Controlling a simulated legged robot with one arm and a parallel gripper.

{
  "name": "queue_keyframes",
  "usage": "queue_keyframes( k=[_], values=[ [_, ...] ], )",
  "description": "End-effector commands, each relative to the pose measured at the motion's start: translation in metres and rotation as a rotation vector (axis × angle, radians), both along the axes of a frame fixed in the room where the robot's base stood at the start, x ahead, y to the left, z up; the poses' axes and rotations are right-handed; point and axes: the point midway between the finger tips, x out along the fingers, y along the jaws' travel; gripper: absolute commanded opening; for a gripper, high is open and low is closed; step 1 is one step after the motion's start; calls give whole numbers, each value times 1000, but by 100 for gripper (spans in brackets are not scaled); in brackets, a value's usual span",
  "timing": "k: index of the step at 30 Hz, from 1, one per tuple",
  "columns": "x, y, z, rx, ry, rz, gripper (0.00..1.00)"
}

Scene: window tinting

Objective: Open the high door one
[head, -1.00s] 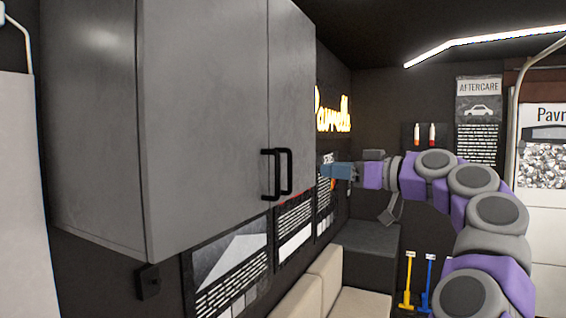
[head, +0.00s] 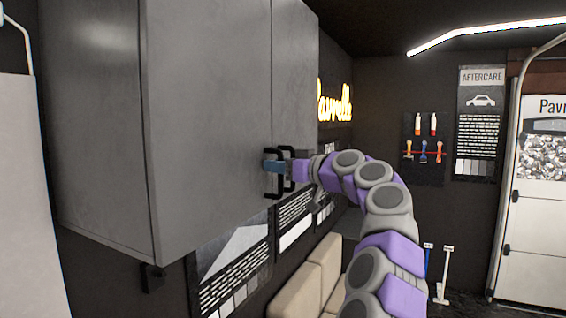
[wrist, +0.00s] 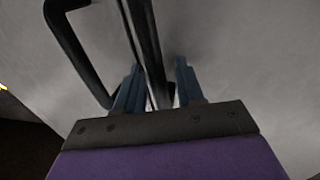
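A grey wall cabinet with two doors, the near door (head: 205,120) and the far door (head: 295,80), hangs at upper left in the head view. Both look shut. Two black bar handles, the near handle (head: 273,194) and the far handle (head: 289,152), sit close together at the seam. My gripper (head: 272,166) is at the handles, its blue fingers over the near one. In the wrist view, my gripper (wrist: 158,85) has its fingers apart on either side of one black handle bar (wrist: 146,40). The other handle (wrist: 75,50) is outside the fingers, to the left.
Beige seats (head: 310,278) stand below and beyond the cabinet. Posters (head: 235,270) hang on the wall under it. A tool board (head: 423,145) and an aftercare sign (head: 480,120) are on the back wall. Open room lies right of my arm.

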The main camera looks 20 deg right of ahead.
Motion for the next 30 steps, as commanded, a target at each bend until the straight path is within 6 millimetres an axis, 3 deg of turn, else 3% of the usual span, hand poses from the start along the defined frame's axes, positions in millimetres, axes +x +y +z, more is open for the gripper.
queue_keyframes(
  k=[9, 21, 30],
  values=[
    [-1, -10, -1, 5, -4, -4, 37],
    [-2, -11, 0, 7, -5, -7, 0],
    [-3, -11, 1, 6, -6, -5, 0]
  ],
)
